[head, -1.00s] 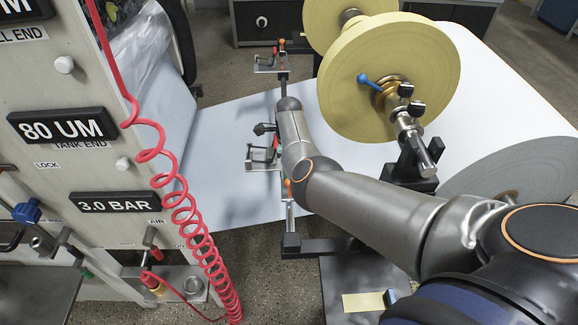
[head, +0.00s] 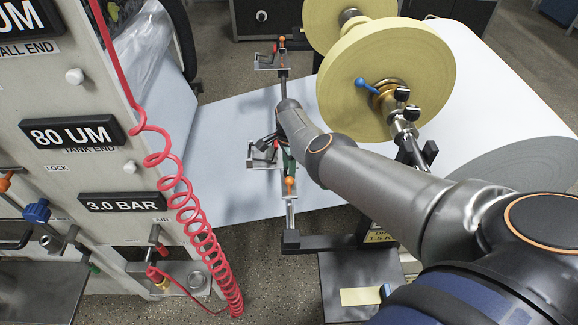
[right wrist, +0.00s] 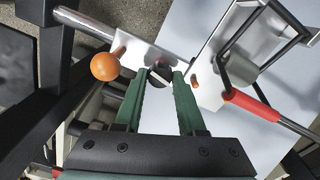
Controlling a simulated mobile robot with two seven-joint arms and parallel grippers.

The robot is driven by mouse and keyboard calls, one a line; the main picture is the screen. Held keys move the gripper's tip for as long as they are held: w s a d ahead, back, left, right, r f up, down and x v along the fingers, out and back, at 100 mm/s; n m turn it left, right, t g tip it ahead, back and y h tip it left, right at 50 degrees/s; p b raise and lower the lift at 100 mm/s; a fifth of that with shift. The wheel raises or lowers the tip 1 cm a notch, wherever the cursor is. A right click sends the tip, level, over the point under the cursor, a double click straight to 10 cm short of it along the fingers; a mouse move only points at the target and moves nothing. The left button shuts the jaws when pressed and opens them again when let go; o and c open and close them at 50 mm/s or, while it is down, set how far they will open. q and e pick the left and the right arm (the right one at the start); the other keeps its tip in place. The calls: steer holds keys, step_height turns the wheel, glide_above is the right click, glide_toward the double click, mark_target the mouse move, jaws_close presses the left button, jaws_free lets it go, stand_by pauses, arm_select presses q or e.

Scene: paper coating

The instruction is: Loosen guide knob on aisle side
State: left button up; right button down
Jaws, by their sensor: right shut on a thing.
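The near edge guide (head: 258,166) is a bright metal plate on a rail, with an orange ball handle (head: 289,184) and a red-gripped lever. In the right wrist view the orange ball (right wrist: 105,67) is left of the fingers and the red lever grip (right wrist: 250,105) is right of them. My right gripper (right wrist: 160,76) has green fingers shut on a small black knob (right wrist: 159,75) with a pale mark, at the guide plate. In the head view my right gripper (head: 287,160) is partly hidden by my wrist, and the knob is not clear. My left gripper is not in view.
A far guide (head: 268,62) with an orange ball sits further along the rail. A yellow roll (head: 385,85) with a blue handle stands to the right. The cabinet (head: 90,180) and hanging red coiled hose (head: 190,215) are to the left. White web lies beneath.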

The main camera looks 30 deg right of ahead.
stand_by(0.6)
steer(key=c, duration=0.5)
jaws_free()
steer(key=shift+r, duration=0.1)
step_height(320, 180, up, 12)
steer(key=p, duration=0.7)
steer(key=shift+r, duration=0.2)
steer(key=shift+s+a+f, duration=0.1)
